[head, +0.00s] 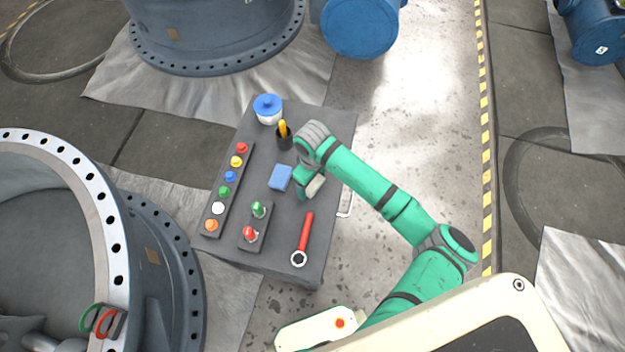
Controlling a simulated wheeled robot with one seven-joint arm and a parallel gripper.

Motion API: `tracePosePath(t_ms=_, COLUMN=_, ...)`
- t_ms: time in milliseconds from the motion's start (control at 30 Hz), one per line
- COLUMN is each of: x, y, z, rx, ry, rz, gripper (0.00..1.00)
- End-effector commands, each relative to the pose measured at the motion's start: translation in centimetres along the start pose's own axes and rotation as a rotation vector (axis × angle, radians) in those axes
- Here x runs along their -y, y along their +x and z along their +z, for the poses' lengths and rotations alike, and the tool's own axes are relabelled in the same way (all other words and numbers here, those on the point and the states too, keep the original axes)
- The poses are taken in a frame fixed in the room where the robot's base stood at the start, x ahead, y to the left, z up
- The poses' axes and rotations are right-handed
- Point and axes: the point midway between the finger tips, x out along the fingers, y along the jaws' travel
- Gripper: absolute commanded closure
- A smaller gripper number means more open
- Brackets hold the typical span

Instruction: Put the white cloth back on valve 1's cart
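A dark grey cart (268,200) stands in the middle of the head view, between large grey valve bodies; I see no number on it. My gripper (308,192) is low over the cart's right side, just right of a blue folded cloth or sponge (280,177). A small pale piece shows at the gripper; I cannot tell whether it is a finger part or a held cloth. The fingertips are too small and partly hidden to show whether they are open or shut. No white cloth can be clearly made out.
The cart top holds a strip of coloured knobs (228,176), a blue-lidded white jar (267,108), a dark cup (284,142), a block with green and red pieces (254,228) and a red wrench (303,240). Large valve flanges (108,230) stand left.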

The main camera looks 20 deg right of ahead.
Motion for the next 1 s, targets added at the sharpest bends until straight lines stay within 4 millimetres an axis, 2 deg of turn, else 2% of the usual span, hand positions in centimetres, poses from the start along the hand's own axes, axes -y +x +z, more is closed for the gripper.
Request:
tracePosePath(t_ms=333, x=0.0, y=-0.2, z=0.0, rx=0.0, ry=-0.002, rz=0.001, gripper=0.16)
tracePosePath(t_ms=467, x=0.0, y=-1.1, z=-0.1, rx=-0.001, ry=-0.003, rz=0.002, gripper=0.16)
tracePosePath(t_ms=1000, x=0.0, y=-10.7, z=-0.1, rx=-0.002, ry=-0.001, rz=0.002, gripper=0.16)
